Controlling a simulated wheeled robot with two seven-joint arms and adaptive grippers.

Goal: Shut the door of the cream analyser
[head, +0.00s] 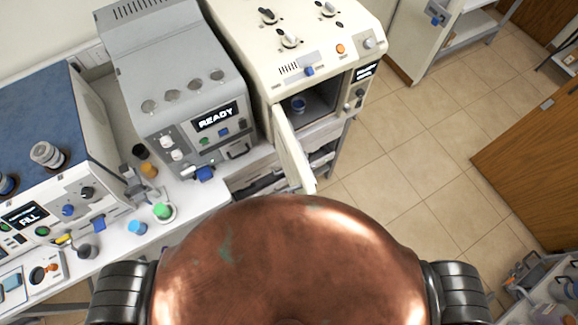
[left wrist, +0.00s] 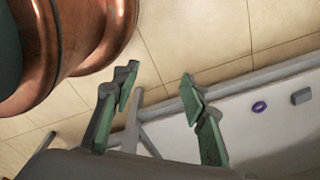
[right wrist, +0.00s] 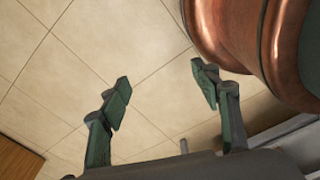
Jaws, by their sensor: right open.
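The cream analyser (head: 285,62) stands at the top middle of the head view. Its door (head: 293,150) is swung open toward me, hinged at the left of the dark chamber (head: 318,101). My right gripper (right wrist: 160,88) shows in the right wrist view, open and empty above the tiled floor. Neither gripper shows in the head view, and neither touches the door in any view.
A grey analyser (head: 183,85) reading READY stands left of the cream one. A blue-topped machine (head: 50,135) is farther left. Small caps and a green-topped item (head: 162,211) lie on the white bench (head: 195,205). A wooden door (head: 535,150) stands beyond.

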